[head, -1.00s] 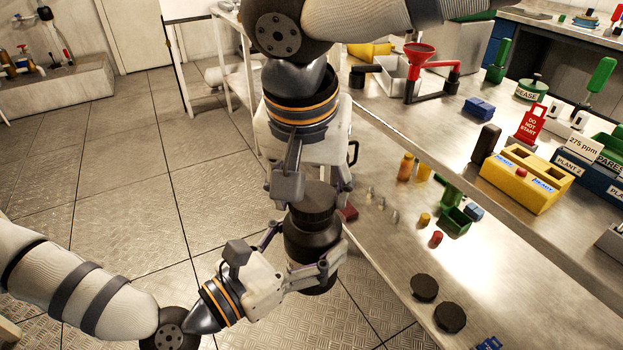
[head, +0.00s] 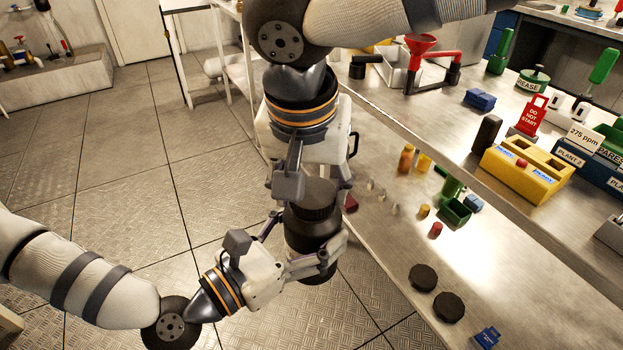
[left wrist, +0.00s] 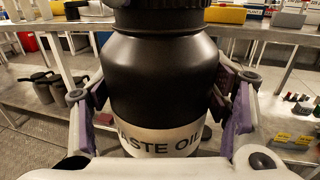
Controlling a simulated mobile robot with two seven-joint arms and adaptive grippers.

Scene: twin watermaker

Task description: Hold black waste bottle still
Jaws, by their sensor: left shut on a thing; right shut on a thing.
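The black waste bottle (head: 312,232) is upright in front of the bench edge in the head view. In the left wrist view its dark body (left wrist: 160,75) fills the middle, with a pale label reading "WASTE OIL" partly hidden low down. My left gripper (head: 318,258) is shut around the bottle's body from the lower left, one finger on each side. My right gripper (head: 312,190) comes from above and is shut on the bottle's black cap (head: 314,194). The bottle's underside is partly hidden by the left gripper's fingers.
The steel bench (head: 410,150) runs along the right, its lower shelf holding two black discs (head: 423,277), a green container (head: 454,210) and several small coloured parts. A yellow box (head: 522,172) and a red funnel (head: 420,48) stand on top. Open floor lies to the left.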

